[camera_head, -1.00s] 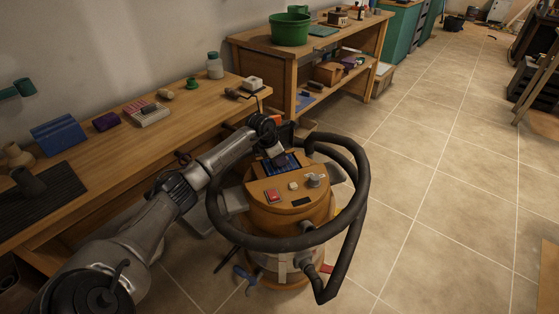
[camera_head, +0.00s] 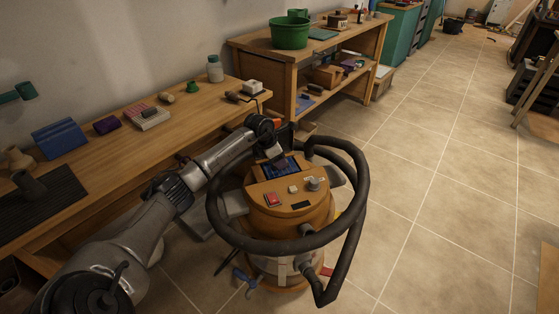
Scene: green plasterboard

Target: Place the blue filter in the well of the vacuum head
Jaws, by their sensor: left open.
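The orange vacuum head (camera_head: 287,205) sits on top of the vacuum on the floor, with a dark hose looped around it. A flat, dark blue piece (camera_head: 292,166), which looks like the blue filter, lies at the well in the back of the head's top. Whether it is fully seated is too small to tell. My left gripper (camera_head: 277,154) is open, just over the blue piece's left part, and hides some of it. Whether they touch cannot be told. My right gripper is out of view.
A wooden bench (camera_head: 140,143) along the wall holds a blue block (camera_head: 59,138), a purple block (camera_head: 107,125) and other small items. A shelf unit with a green bucket (camera_head: 290,32) stands behind. The black hose (camera_head: 362,190) arches around the head.

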